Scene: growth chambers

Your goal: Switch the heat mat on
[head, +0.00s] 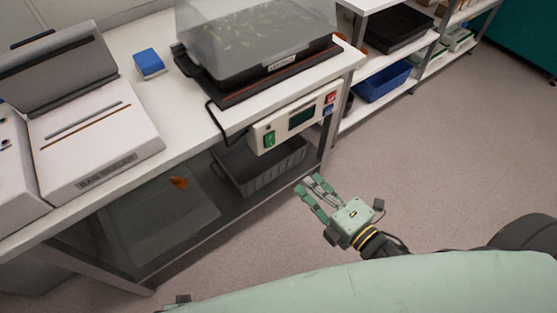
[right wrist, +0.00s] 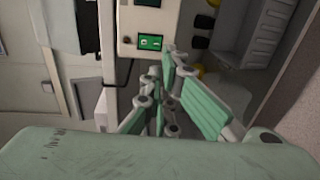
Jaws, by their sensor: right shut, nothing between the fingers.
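The heat mat (head: 225,99) is a thin dark sheet with a reddish edge on the bench, under a black seed tray with a clear lid (head: 262,30). Its pale controller box (head: 285,126) hangs at the bench's front edge. My left gripper is not visible.
A bag sealer (head: 95,150) and a blue block (head: 149,63) stand on the bench. A grey crate (head: 259,167) and a clear bin (head: 160,225) sit below it. A rack with a blue bin (head: 383,82) stands at the right. The floor there is open.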

